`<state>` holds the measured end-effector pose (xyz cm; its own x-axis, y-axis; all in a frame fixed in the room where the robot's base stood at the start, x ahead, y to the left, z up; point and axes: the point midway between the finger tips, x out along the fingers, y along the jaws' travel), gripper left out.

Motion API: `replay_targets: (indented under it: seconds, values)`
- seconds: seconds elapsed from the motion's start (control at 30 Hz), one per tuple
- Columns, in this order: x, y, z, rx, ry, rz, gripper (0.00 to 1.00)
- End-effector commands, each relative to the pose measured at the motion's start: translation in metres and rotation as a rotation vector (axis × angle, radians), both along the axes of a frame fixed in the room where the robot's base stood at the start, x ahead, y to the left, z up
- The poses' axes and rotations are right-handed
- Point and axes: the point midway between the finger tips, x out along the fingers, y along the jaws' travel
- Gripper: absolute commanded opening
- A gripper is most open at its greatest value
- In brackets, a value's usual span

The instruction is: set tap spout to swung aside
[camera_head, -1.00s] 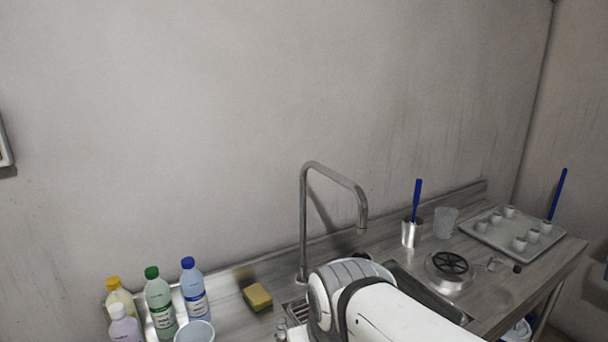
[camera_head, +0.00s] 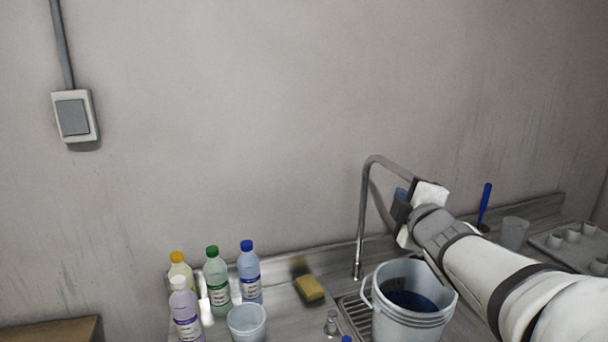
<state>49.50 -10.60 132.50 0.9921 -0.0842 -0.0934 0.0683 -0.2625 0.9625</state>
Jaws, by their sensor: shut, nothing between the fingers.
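The tap (camera_head: 363,215) is a tall thin metal pipe rising from the back of the steel counter. Its spout (camera_head: 392,165) bends at the top and runs to the right. The spout's outer end is hidden behind my gripper. My gripper (camera_head: 399,208) is at the end of the white arm coming from the right, close beside the spout's outer part. Its dark fingers are shut and empty, pointing left toward the upright pipe. I cannot tell whether they touch the spout.
A white bucket (camera_head: 384,316) with a dark blue inside stands below my gripper. A yellow sponge (camera_head: 309,288), several bottles (camera_head: 217,283) and a pale cup (camera_head: 247,322) are to the left. A clear beaker (camera_head: 514,233) and a tray (camera_head: 563,250) are to the right.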

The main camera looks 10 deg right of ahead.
Motion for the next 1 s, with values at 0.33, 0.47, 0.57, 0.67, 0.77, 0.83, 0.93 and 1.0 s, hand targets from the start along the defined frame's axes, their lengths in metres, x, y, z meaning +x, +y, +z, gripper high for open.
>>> replay_targets:
  seconds: [0.33,0.47,0.57,0.67,0.77,0.83,0.93,1.0]
  values:
    - [0.003,0.002,0.009,-0.074,-0.043,0.049,0.0]
    - [0.003,0.002,0.009,-0.073,-0.042,0.048,0.0]
    - [0.005,0.002,0.008,-0.072,-0.042,0.048,0.0]
    - [0.011,0.002,0.009,-0.071,-0.042,0.049,0.0]
    - [0.024,0.002,0.007,-0.069,-0.04,0.05,0.0]
    - [0.036,0.001,0.007,-0.068,-0.04,0.049,0.0]
    - [0.054,0.001,0.006,-0.069,-0.039,0.049,0.0]
    - [0.067,0.0,0.006,-0.069,-0.039,0.049,0.0]
